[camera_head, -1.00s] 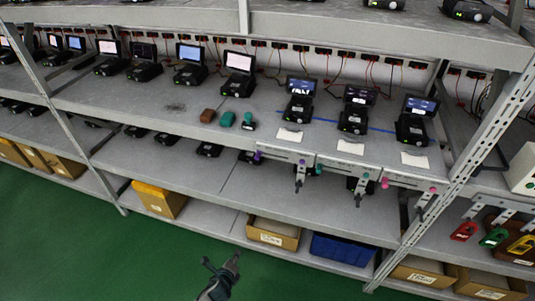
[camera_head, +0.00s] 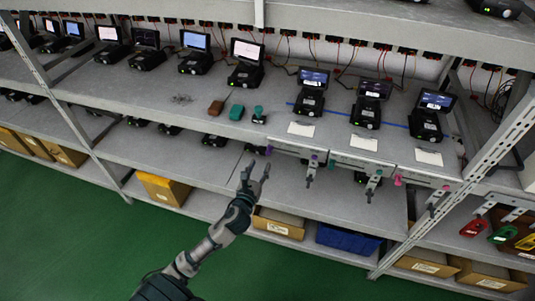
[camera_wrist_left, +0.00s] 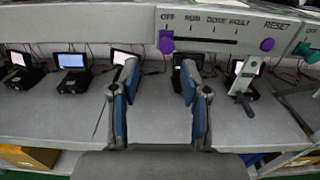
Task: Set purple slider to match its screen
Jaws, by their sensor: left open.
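The purple slider (camera_wrist_left: 166,41) sits at the left end of its slot, under OFF, on the light panel (camera_wrist_left: 215,22). The labels read OFF, RUN, a blurred one and FAULT. A second purple knob (camera_wrist_left: 267,44) is under RESET. In the head view the purple slider (camera_head: 268,151) is at the panel's left end on the shelf edge. The screen (camera_head: 314,77) above this panel is lit, its text too small to read. My left gripper (camera_head: 254,170) is open and empty, left of and below the slider. In the wrist view its fingers (camera_wrist_left: 158,72) show apart, below the slider. My right gripper is not seen.
Similar panels with a teal knob (camera_head: 379,172) and a pink knob (camera_head: 398,180) stand to the right. A grey lever (camera_wrist_left: 244,80) hangs from the purple panel. A blue bin (camera_head: 348,240) and a cardboard box (camera_head: 279,224) lie on the shelf below. Green floor is free in front.

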